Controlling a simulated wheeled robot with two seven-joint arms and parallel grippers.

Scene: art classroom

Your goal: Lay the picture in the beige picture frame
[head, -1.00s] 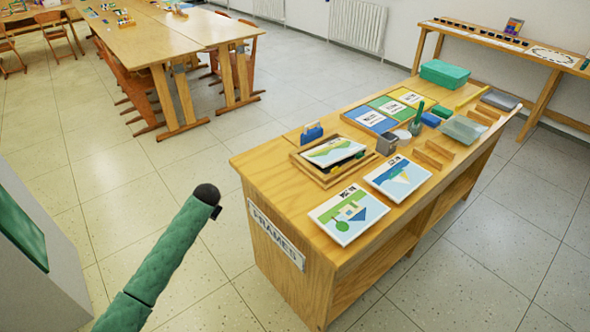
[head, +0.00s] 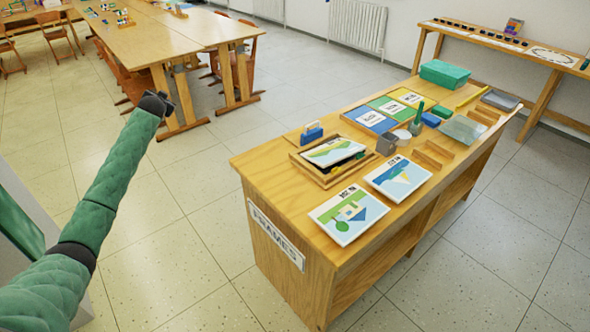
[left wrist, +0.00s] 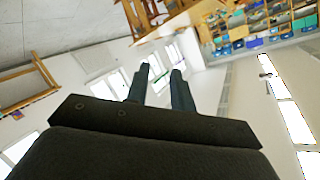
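The beige wooden picture frame (head: 317,179) lies on the near left part of the wooden bench. A picture (head: 330,151) with a green and yellow landscape sits at it, tilted, its far part over the frame and a dark gap showing under its near right edge. Whether it touches the frame's bottom is hidden. My left gripper (head: 157,101) is over the floor, well left of the bench, and holds nothing. In the left wrist view its two fingers (left wrist: 158,82) stand apart with an empty gap between. My right gripper is in no view.
Two more pictures, one with a house (head: 348,214) and one with a blue scene (head: 398,177), lie at the bench's near edge. A blue-handled block (head: 312,133), a grey cup (head: 386,145) and coloured cards (head: 371,119) are behind. Floor left of the bench is clear.

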